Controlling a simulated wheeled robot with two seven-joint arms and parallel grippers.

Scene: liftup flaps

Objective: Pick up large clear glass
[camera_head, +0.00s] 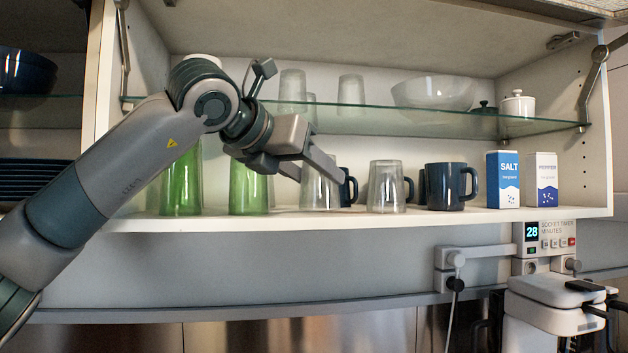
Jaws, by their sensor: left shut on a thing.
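A tall clear glass (319,193) stands on the lower cabinet shelf, right of the green glasses. My left gripper (318,164) reaches in from the left and is shut on the upper part of this glass. The gripper hides the glass's rim. The glass is upright, and its base looks at or very near the shelf surface. A second clear glass (387,187) stands to its right, apart from the gripper. My right gripper is not in view.
Green glasses (181,185) stand below my arm. Dark mugs (450,186), a salt box (503,180) and another box (541,180) stand to the right. Close above runs a glass shelf (430,123) with clear glasses and a bowl (434,92).

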